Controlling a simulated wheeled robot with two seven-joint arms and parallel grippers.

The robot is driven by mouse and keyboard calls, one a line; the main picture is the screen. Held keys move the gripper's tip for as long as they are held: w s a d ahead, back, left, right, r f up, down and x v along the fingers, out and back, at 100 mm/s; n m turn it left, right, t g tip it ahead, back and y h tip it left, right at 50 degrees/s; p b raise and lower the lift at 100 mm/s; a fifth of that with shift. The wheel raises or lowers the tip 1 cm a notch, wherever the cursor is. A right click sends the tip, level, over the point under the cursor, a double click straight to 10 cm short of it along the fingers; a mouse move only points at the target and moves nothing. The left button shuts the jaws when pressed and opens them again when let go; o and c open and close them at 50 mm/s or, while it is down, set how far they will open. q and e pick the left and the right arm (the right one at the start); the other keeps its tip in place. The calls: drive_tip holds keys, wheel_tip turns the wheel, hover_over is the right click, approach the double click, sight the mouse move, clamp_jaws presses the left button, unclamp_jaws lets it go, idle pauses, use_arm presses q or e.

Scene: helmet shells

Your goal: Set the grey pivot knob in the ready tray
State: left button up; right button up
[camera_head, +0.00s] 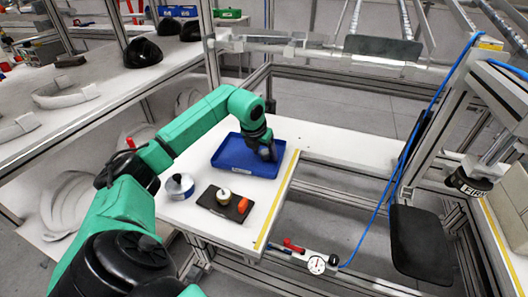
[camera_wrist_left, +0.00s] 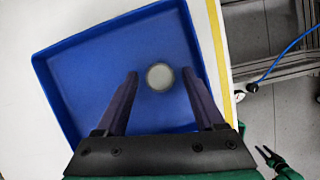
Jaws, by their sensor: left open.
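The blue tray (camera_head: 235,160) stands on the white table in the head view, and it fills much of the left wrist view (camera_wrist_left: 60,100). A round grey knob (camera_wrist_left: 160,76) shows from above against the tray floor in the left wrist view. My left gripper (camera_head: 266,156) reaches down at the tray's right part. In the left wrist view its fingers (camera_wrist_left: 164,82) are spread on both sides of the knob, with gaps. The knob is not seen in the head view. A green and black forked shape at the wrist view's lower right (camera_wrist_left: 270,158) looks like my right gripper, too small to read.
A dark pad (camera_head: 212,206) near the tray holds a cream round part (camera_head: 224,196) and an orange part (camera_head: 242,206). A silver and blue round part (camera_head: 180,186) is left of it. A yellow strip (camera_head: 277,202) marks the table's right edge. A gauge (camera_head: 317,264) lies beyond.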

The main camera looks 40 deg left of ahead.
use_arm(q)
drive_tip(key=shift+r, duration=0.3)
drive_tip(key=v, duration=1.1)
drive_tip(key=shift+r, duration=0.35)
drive_tip(key=shift+s+d, duration=0.1)
